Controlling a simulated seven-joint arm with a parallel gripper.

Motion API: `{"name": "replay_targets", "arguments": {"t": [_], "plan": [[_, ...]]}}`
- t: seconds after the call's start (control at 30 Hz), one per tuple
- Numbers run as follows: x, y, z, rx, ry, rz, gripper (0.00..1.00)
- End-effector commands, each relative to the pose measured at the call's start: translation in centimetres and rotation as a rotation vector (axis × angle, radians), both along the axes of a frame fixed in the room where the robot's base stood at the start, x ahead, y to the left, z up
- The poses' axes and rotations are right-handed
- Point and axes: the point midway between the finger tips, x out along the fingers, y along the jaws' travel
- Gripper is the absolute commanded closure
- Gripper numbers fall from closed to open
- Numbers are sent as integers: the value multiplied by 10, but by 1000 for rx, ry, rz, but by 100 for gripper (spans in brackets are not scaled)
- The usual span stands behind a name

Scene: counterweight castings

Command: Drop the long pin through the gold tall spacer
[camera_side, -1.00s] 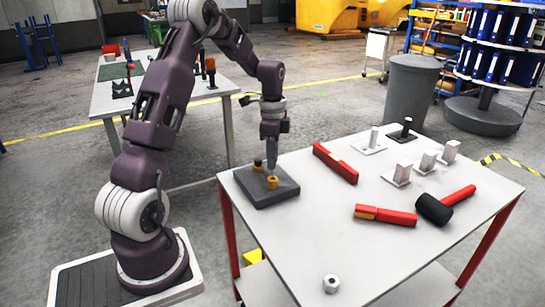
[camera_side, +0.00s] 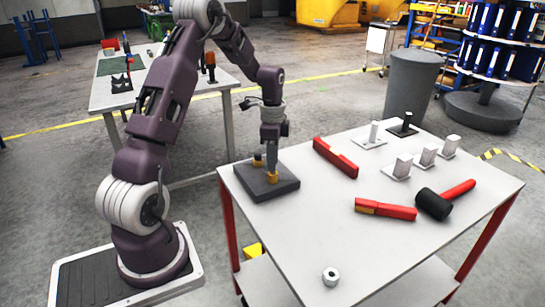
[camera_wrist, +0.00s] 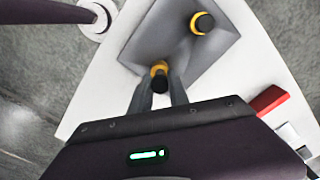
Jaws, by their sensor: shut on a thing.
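My gripper (camera_side: 271,170) is over the dark grey base block (camera_side: 285,190) on the table, pointing down and shut. In the wrist view its fingertips (camera_wrist: 159,86) close on a black-ended pin, the long pin (camera_wrist: 158,85). The gold spacer (camera_side: 272,178) stands on the block right below the fingertips; its gold rim (camera_wrist: 160,68) shows just behind the pin. The pin's lower end is hidden, so I cannot tell how deep it sits in the spacer. A second gold spacer (camera_wrist: 201,23) with a black top stands further back on the block, apart from my gripper.
Another red bar (camera_side: 385,209) and a black-headed mallet (camera_side: 435,204) lie further right. Several pale blocks on plates stand at the back right.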

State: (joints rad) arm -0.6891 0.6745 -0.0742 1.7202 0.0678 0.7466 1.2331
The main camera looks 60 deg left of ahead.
Motion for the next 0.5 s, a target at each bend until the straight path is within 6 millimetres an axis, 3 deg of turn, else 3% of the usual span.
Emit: {"name": "replay_targets", "arguments": {"t": [0.5], "plan": [[0,0,-16,-1,1,0,100]]}}
